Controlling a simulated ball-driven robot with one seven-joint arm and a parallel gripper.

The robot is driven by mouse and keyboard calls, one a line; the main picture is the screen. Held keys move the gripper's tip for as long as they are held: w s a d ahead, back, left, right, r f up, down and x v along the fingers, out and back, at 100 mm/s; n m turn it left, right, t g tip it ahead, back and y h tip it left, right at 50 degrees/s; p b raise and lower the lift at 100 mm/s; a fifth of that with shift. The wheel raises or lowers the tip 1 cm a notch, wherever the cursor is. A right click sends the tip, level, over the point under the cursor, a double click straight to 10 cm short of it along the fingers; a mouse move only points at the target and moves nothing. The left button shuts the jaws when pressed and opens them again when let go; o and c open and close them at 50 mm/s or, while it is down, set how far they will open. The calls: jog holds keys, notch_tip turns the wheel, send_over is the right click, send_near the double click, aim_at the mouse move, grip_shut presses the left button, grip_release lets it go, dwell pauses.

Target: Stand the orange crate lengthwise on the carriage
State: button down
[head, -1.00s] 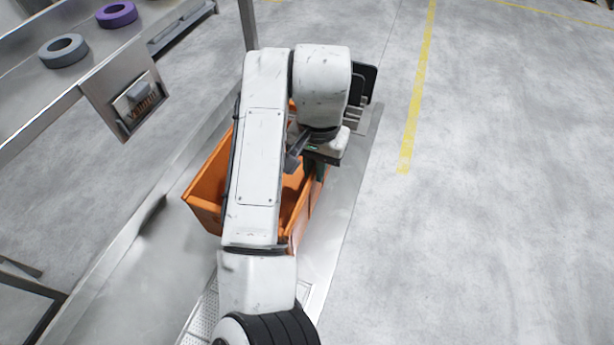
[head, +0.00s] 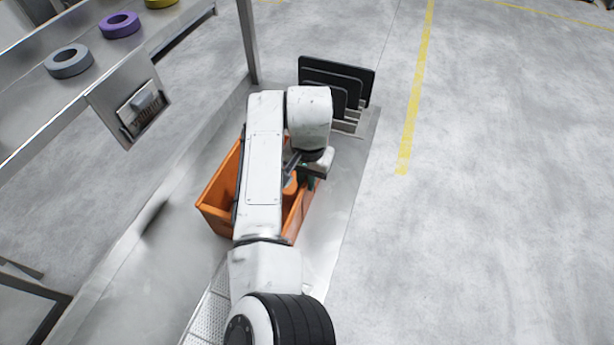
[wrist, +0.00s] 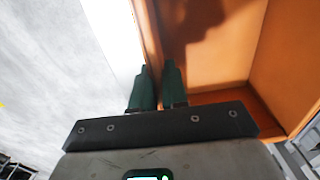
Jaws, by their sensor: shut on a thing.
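The orange crate (head: 218,210) is open-topped and lies under my arm in the head view, over a long steel bed. My arm hides much of its middle and far end. My gripper (head: 312,183) is at the crate's right side. In the wrist view, the dark green fingers of my gripper (wrist: 155,75) are shut on the upper edge of one crate wall, with the crate's inside (wrist: 215,60) to the right. I cannot tell whether the crate's bottom touches the bed. A perforated pale plate (head: 207,312) shows at the near end; I cannot tell which part is the carriage.
Upright black plates (head: 340,75) in a slotted metal holder stand just beyond the crate. A steel counter with grey (head: 68,61) and purple (head: 120,25) rings runs along the upper left. A post (head: 248,45) rises behind. The floor to the right is clear.

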jog(key=c, duration=1.6)
grip_release()
jog(key=shift+f, duration=0.15)
jog(key=o, duration=0.5)
jog(key=shift+c, duration=0.2)
